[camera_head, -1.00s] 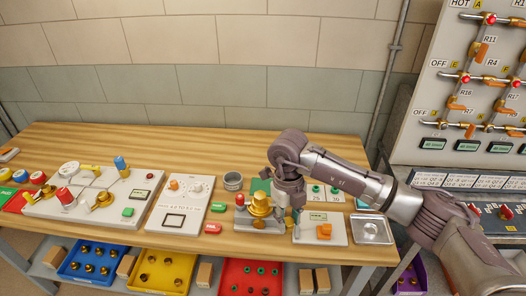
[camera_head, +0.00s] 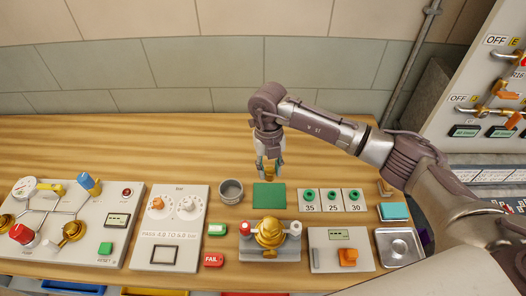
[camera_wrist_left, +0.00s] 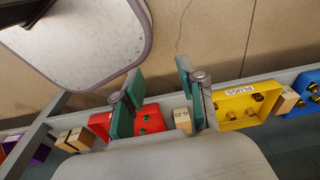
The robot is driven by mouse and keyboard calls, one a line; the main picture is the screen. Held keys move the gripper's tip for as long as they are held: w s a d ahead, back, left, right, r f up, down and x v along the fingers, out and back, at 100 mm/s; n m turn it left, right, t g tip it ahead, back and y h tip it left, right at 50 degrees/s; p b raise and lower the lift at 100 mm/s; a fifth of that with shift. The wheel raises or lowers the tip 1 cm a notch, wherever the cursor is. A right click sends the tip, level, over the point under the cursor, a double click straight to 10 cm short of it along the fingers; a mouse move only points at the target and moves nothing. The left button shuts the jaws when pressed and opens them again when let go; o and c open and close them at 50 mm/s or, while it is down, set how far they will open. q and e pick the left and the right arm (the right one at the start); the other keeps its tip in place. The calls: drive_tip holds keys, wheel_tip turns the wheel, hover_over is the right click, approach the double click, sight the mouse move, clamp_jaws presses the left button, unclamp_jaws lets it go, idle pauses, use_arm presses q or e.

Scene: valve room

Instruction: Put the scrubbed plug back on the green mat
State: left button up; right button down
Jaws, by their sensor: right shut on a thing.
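The green mat (camera_head: 269,196) lies flat and bare on the wooden bench, between a grey cup and the numbered white cards. My right gripper (camera_head: 269,170) points down just above the mat's far edge in the head view. Its fingers are shut on a small brassy thing, likely the plug, mostly hidden between them. I cannot tell how high it is above the bench. My left gripper (camera_wrist_left: 158,102) shows only in the left wrist view; its green-padded fingers are apart and nothing is between them.
A brass fixture (camera_head: 269,233) on a grey base stands in front of the mat. The grey cup (camera_head: 231,191) is left of the mat. The cards (camera_head: 331,201) with green rings and a metal tray (camera_head: 400,246) are to the right. A yellow plugs bin (camera_wrist_left: 240,108) sits on a lower shelf.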

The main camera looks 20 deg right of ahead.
drive_tip(key=shift+s+f+b, duration=0.35)
drive_tip(key=shift+s+f, duration=0.1)
drive_tip(key=shift+f, duration=0.4)
wheel_tip(320, 180, down, 4)
drive_tip(key=b, duration=0.3)
drive_tip(key=shift+w+f, duration=0.1)
drive_tip(key=shift+w, duration=0.05)
drive_tip(key=shift+f+b, duration=0.35)
drive_tip(key=shift+b, duration=0.05)
use_arm(q)
drive_tip(key=shift+s+f, duration=0.5)
drive_tip(key=shift+f, duration=0.25)
drive_tip(key=shift+s+f, duration=0.5)
drive_tip(key=shift+f, duration=0.3)
drive_tip(key=shift+s+f, duration=0.5)
drive_tip(key=shift+f, duration=0.25)
drive_tip(key=shift+w+f, duration=0.15)
drive_tip(key=shift+f, duration=0.1)
drive_tip(key=shift+f+b, duration=1)
drive_tip(key=shift+b, duration=0.25)
use_arm(e)
drive_tip(key=shift+f, duration=1.05)
drive_tip(key=c, duration=0.7)
unclamp_jaws()
